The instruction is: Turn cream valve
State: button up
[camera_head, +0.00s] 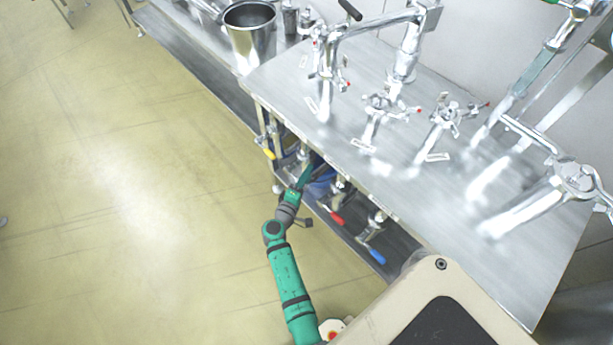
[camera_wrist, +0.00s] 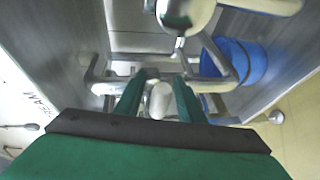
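The word CREAM is partly readable on a white panel (camera_wrist: 25,100) at the left of the wrist view. My gripper (camera_wrist: 158,84) has its two green fingers apart, with a pale, rounded valve part (camera_wrist: 161,100) between them. I cannot tell whether either finger touches it. A metal pipe with fittings (camera_wrist: 105,86) runs across behind the fingertips. In the head view my gripper (camera_head: 306,176) reaches under the steel counter's front edge, among the pipes. A pale knob (camera_head: 277,189) shows just left of it; I cannot tell if it is the same part.
A yellow-handled valve (camera_head: 268,153), a red handle (camera_head: 336,219) and a blue handle (camera_head: 376,255) line the counter's underside. A blue container (camera_wrist: 238,62) stands below. The steel counter (camera_head: 400,180) carries several taps. A steel pot (camera_head: 250,40) stands at the back. The floor at left is clear.

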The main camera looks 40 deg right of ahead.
grip_shut()
